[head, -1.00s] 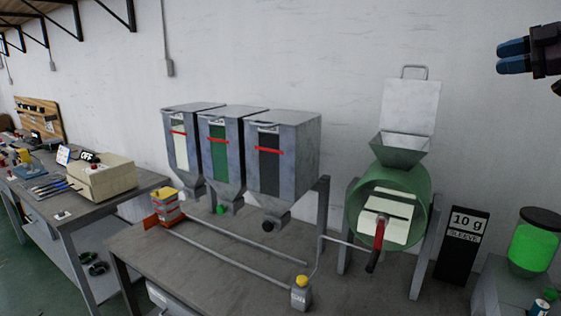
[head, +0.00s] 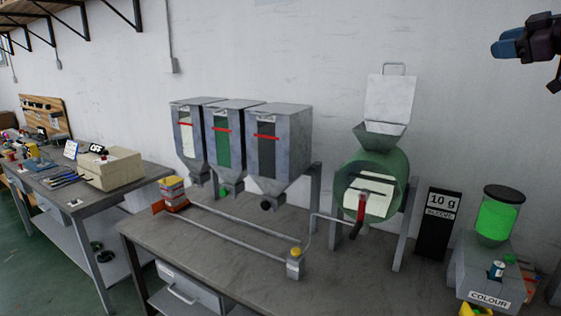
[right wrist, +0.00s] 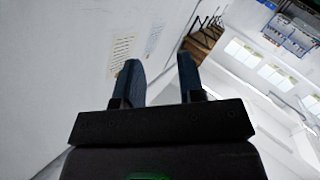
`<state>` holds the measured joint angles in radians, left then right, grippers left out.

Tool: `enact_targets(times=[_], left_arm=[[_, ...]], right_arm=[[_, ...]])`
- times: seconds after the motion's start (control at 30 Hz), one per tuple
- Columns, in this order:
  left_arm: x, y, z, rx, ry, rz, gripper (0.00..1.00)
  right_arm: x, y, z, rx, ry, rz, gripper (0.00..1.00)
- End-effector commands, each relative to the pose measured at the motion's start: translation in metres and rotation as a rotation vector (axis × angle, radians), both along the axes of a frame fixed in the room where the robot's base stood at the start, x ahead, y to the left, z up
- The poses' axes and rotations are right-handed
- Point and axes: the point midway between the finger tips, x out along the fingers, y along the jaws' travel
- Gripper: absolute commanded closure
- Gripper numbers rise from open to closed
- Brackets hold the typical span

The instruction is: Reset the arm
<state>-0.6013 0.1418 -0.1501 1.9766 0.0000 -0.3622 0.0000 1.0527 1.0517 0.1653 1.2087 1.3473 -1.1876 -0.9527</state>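My right gripper (head: 509,48) is raised at the upper right of the head view, in front of the bare wall and well above the bench. In the right wrist view its two blue fingers (right wrist: 160,82) stand apart with nothing between them. The wall and ceiling show beyond them, tilted. My left gripper is in neither view.
A grey bench (head: 215,255) holds three hoppers (head: 278,150), a green drum mixer (head: 372,185) with a red handle, and a rail. A black "10 g" sign (head: 437,222) and a colour dispenser (head: 498,225) stand at right. Another bench (head: 130,183) is at left.

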Motion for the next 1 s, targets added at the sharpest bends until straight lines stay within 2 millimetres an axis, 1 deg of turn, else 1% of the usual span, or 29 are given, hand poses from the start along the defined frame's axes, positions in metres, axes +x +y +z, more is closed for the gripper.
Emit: enact_targets(times=[0.03, 0.07, 0.1, 0.17, 0.23, 0.27, 0.3, 0.37, 0.4, 0.47, 0.5, 0.53, 0.57, 0.6, 0.67, 0.7, 0.77, 0.8, 0.87, 0.9, 0.97, 1.0], left_arm=[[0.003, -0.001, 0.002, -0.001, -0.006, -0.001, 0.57], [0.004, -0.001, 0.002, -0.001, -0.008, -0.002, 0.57], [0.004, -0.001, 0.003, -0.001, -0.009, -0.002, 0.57], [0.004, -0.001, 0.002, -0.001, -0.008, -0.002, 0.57], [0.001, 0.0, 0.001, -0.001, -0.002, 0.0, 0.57], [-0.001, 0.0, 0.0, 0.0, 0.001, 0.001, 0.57], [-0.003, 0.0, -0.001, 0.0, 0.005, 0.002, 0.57], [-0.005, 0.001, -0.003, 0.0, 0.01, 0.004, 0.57], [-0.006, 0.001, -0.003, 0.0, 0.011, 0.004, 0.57], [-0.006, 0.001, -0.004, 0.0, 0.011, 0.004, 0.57], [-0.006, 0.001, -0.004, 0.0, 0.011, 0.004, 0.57], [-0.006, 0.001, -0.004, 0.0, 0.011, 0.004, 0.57], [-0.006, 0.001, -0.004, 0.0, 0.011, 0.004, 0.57], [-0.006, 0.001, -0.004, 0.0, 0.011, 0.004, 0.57], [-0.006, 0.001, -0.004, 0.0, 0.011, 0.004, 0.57], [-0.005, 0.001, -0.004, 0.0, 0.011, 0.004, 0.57], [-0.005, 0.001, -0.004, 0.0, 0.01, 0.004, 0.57], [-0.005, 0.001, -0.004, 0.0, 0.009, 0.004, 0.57], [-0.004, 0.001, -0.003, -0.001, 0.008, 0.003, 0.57], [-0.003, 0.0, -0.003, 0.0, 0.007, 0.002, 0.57], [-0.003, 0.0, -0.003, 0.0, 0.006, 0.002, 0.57], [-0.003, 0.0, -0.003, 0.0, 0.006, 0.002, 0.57]], right_arm=[[0.005, 0.006, 0.006, 0.017, -0.024, -0.049, 0.64], [0.008, 0.009, 0.006, 0.03, -0.035, -0.077, 0.64], [0.014, 0.013, 0.003, 0.046, -0.048, -0.115, 0.64], [0.024, 0.021, -0.009, 0.068, -0.062, -0.164, 0.64], [0.035, 0.032, -0.032, 0.091, -0.078, -0.214, 0.64], [0.04, 0.038, -0.045, 0.1, -0.084, -0.233, 0.64], [0.046, 0.046, -0.064, 0.11, -0.092, -0.256, 0.64], [0.053, 0.058, -0.096, 0.127, -0.103, -0.282, 0.64], [0.056, 0.066, -0.118, 0.134, -0.109, -0.296, 0.64], [0.058, 0.079, -0.152, 0.147, -0.114, -0.309, 0.64], [0.057, 0.087, -0.175, 0.156, -0.117, -0.315, 0.64], [0.056, 0.093, -0.193, 0.161, -0.118, -0.318, 0.64], [0.054, 0.1, -0.21, 0.167, -0.119, -0.32, 0.64], [0.051, 0.108, -0.233, 0.175, -0.118, -0.321, 0.64], [0.044, 0.12, -0.266, 0.187, -0.115, -0.32, 0.64], [0.038, 0.128, -0.288, 0.194, -0.111, -0.32, 0.64], [0.027, 0.14, -0.32, 0.206, -0.105, -0.318, 0.64], [0.019, 0.147, -0.341, 0.214, -0.098, -0.316, 0.64], [0.005, 0.158, -0.371, 0.225, -0.089, -0.314, 0.64], [-0.005, 0.166, -0.39, 0.234, -0.081, -0.313, 0.64], [-0.021, 0.176, -0.419, 0.246, -0.067, -0.313, 0.64], [-0.033, 0.182, -0.436, 0.252, -0.056, -0.312, 0.64]])
